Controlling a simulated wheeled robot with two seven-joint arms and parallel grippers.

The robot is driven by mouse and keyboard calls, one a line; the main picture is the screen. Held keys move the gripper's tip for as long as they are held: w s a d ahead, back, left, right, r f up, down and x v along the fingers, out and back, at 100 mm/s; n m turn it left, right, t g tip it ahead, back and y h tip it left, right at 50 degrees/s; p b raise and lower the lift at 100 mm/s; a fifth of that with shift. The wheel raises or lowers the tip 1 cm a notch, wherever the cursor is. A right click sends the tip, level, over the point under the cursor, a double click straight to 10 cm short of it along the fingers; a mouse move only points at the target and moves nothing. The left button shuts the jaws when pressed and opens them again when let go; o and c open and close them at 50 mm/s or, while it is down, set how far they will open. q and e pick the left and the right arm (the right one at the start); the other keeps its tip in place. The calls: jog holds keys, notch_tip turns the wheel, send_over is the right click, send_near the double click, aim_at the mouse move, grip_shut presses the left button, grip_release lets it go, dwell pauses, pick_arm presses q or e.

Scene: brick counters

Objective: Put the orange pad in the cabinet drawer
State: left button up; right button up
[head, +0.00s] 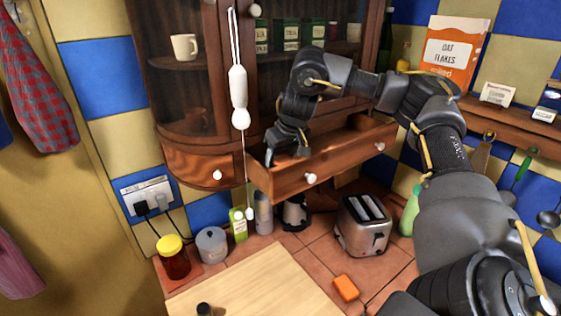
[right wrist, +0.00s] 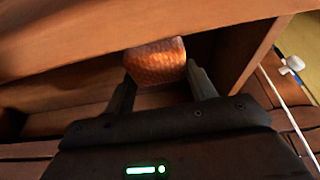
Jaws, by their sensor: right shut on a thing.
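The cabinet drawer (head: 345,167) is pulled open below the glass-fronted cabinet, and its inside also shows in the right wrist view (right wrist: 70,95). My right gripper (head: 287,148) is at the left part of the drawer opening, reaching in from above. In the right wrist view, its fingers (right wrist: 160,82) are shut on an orange-brown textured pad (right wrist: 157,62). The pad is held between the drawer walls; I cannot tell whether it touches the bottom. In the head view the pad is hidden by the gripper. My left gripper is not in view.
A smooth orange block (head: 346,288) lies on the counter near the toaster (head: 363,226). A white cord pull (head: 238,95) hangs in front of the cabinet, left of my gripper. Jars and a cutting board (head: 245,288) occupy the counter below.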

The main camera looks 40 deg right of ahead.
notch_tip(320, 180, down, 2)
jog(key=shift+d, duration=0.15)
jog(key=shift+f, duration=0.1)
jog(key=o, duration=1)
jog(key=shift+c, duration=0.2)
jog(key=shift+s+r, duration=0.15)
jog(key=shift+r, duration=0.45)
jog(key=b+v, duration=0.1)
jog(key=v, duration=1)
